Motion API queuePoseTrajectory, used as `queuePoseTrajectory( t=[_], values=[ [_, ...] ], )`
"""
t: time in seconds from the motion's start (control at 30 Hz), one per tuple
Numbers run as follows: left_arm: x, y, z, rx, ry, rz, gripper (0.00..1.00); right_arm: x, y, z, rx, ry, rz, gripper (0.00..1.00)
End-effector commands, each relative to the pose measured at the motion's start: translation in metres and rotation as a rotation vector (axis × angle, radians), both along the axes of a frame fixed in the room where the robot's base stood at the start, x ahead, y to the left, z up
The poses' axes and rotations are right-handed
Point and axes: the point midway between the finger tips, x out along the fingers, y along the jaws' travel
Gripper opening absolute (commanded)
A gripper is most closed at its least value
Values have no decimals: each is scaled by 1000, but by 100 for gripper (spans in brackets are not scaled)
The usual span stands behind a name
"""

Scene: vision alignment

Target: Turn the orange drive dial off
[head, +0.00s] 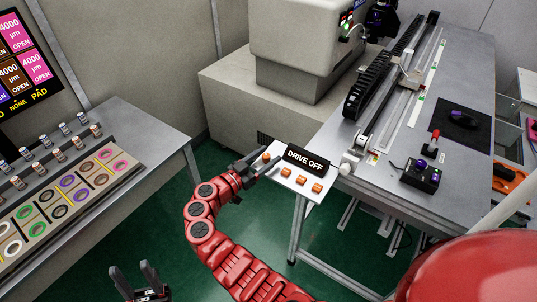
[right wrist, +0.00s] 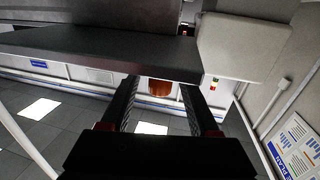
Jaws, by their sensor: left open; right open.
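A white panel (head: 305,191) at the front corner of the metal table carries a black "DRIVE OFF" sign (head: 306,158) and several orange dials (head: 301,180). My right gripper (head: 268,164) is open at the panel's left end, beside the leftmost orange dial (head: 266,157). In the right wrist view an orange dial (right wrist: 160,92) shows between the two open fingers (right wrist: 160,84), partly under a dark edge. I cannot tell whether the fingers touch it. My left gripper (head: 138,281) is open and empty at the bottom left, far from the panel.
The metal table (head: 460,85) holds a linear rail (head: 400,75) and a black box with a joystick (head: 421,175). A bench (head: 125,125) with coloured rings stands at left. A beige machine (head: 300,45) stands behind.

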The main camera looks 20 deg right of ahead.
Motion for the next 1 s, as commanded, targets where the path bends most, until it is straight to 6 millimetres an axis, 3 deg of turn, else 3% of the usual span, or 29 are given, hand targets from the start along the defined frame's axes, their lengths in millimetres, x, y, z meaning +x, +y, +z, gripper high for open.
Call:
queuePoseTrajectory(
  t=[0.03,0.3,0.4,1.0],
  values=[
    [0,0,0,0,0,0,50,0,0,0,0,0,0,62],
    [0,0,0,0,0,0,50,0,0,0,0,0,0,13],
    [0,0,0,0,0,0,50,0,0,0,0,1,0,0],
    [0,0,-13,0,0,0,50,-1,-1,-3,0,-4,97,0]
  ],
)
